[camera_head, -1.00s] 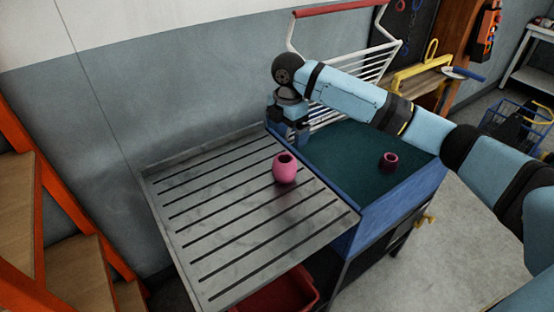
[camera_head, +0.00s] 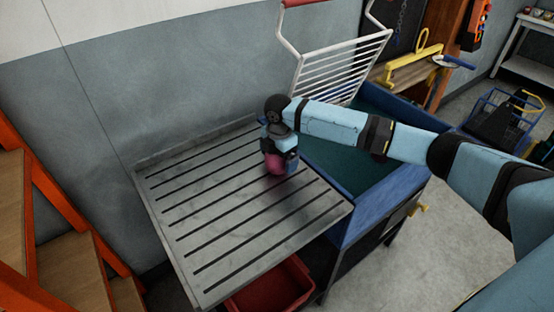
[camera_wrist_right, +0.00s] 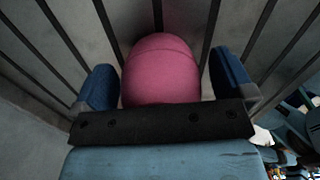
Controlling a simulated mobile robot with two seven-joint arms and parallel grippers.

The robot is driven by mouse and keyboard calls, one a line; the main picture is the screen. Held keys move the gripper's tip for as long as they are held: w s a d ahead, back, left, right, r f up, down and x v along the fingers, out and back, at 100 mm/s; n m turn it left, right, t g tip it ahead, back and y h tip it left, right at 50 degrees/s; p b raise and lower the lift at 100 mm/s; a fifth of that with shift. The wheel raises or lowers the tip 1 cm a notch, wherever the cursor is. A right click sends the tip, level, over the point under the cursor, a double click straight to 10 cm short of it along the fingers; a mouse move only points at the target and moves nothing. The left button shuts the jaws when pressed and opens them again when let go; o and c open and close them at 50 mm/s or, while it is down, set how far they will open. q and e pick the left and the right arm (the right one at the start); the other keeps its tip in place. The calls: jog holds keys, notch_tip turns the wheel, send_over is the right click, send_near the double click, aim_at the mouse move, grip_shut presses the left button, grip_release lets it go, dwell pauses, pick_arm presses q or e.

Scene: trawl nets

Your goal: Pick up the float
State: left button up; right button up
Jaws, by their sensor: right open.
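The pink float (camera_head: 274,166) sits on the slotted grey metal tray (camera_head: 215,235). In the head view my right gripper (camera_head: 281,165) is at the float and hides its upper part. In the right wrist view the float (camera_wrist_right: 162,72) lies between the two blue fingers of my right gripper (camera_wrist_right: 165,85). The fingers are apart, with a gap visible at each side of the float. My left gripper does not show.
A blue-sided bin (camera_head: 381,208) with a dark green floor stands right of the tray, partly behind my right arm. A white rack (camera_head: 340,66) stands behind it. A red container (camera_head: 268,290) is below the tray. Orange-sided steps (camera_head: 70,215) are at left.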

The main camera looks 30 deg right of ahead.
jog(key=shift+f, duration=0.25)
jog(key=shift+r, duration=0.1)
jog(key=c, duration=0.9)
jog(key=shift+c, duration=0.2)
